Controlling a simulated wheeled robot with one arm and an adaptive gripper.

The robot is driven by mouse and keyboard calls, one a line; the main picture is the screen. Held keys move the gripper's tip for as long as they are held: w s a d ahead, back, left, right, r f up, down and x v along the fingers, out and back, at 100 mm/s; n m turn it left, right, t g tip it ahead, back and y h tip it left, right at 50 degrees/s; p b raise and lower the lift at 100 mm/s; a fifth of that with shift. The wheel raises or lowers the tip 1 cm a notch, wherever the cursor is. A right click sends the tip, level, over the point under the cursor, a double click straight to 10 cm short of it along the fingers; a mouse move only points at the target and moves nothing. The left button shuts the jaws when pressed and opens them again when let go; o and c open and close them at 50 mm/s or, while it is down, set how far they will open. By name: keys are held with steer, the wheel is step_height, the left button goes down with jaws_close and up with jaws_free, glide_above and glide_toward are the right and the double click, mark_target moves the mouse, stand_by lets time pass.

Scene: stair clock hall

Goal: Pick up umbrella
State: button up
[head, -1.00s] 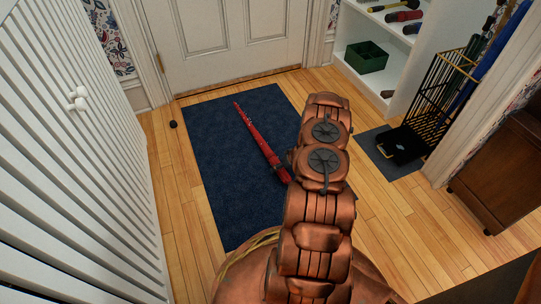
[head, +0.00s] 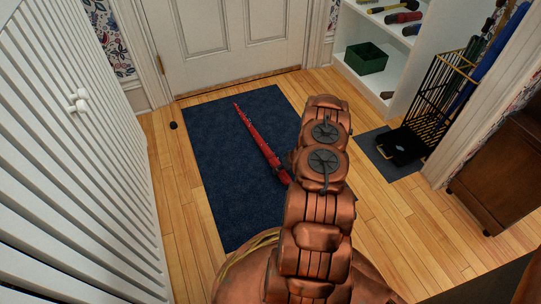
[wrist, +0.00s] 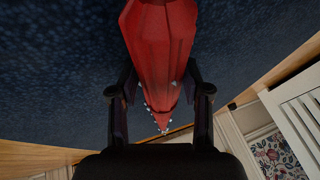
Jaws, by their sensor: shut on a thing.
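A red folded umbrella (head: 257,137) shows over the dark blue mat (head: 218,165) in the head view, its thin end toward the door. Its near end is hidden behind my arm. In the wrist view the umbrella (wrist: 160,50) runs between the two black fingers of my gripper (wrist: 160,95), which is shut on it. I cannot tell whether the umbrella touches the mat. In the head view my gripper is mostly hidden by my arm.
A white door (head: 235,40) stands at the back. A white louvred door (head: 75,170) is at left. White shelves with a green box (head: 366,57), a black wire stand (head: 440,95) and a brown wooden cabinet (head: 505,170) line the right.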

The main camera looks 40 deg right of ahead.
jaws_close()
stand_by(0.3)
